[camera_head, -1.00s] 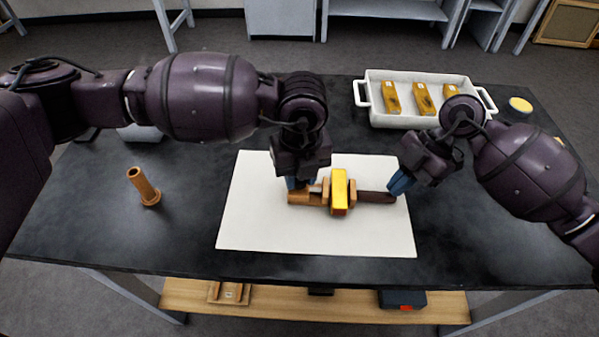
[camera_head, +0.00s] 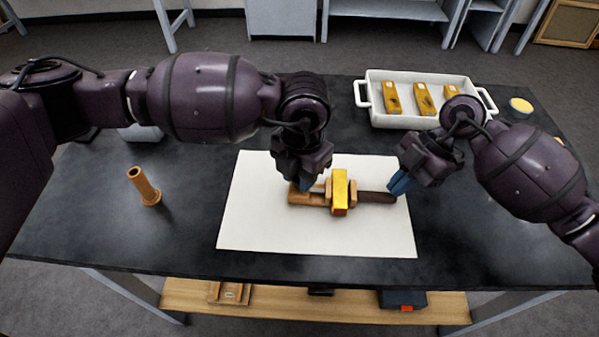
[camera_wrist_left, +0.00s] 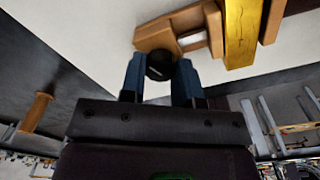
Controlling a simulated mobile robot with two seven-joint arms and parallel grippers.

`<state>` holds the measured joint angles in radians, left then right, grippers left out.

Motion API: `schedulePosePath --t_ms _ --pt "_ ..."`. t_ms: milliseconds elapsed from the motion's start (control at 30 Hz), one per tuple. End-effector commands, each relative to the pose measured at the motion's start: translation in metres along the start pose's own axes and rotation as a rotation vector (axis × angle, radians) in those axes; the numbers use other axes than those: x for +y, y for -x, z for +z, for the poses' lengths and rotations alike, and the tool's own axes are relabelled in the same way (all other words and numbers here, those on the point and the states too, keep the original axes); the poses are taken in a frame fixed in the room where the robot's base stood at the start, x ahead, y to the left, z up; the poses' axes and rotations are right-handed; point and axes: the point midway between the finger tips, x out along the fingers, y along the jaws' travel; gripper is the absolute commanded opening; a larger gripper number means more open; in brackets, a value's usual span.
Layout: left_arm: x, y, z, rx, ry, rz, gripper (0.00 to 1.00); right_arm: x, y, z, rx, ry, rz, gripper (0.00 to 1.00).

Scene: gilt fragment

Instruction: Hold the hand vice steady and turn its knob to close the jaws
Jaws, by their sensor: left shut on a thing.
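The wooden hand vice (camera_head: 310,200) lies on a white sheet (camera_head: 250,225), with its dark handle (camera_head: 375,197) to the right. A gilt bar (camera_head: 340,187) sits across it between its wooden jaws. My left gripper (camera_head: 308,186) is at the vice's left end. In the left wrist view its blue fingers are on either side of the black knob (camera_wrist_left: 160,68), shut on it. My right gripper (camera_head: 400,185) has its blue fingertips at the handle's right end. Whether they grip it is hidden by the angle.
A white tray (camera_head: 375,121) with several gilt pieces stands at the back right, near a round yellow-topped item (camera_head: 521,106). The sheet's front part is clear.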

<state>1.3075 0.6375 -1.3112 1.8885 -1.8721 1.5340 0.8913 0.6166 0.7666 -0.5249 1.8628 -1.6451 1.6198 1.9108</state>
Motion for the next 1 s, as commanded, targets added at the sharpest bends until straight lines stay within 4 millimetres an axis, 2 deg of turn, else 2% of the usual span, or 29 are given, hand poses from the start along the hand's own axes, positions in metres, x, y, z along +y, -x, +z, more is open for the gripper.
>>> schedulePosePath --t_ms 1000 --pt "-0.0036 -0.0004 0.0004 -0.006 -0.934 0.008 0.06 -0.0002 -0.0027 -0.0011 0.005 0.002 -0.002 0.0"
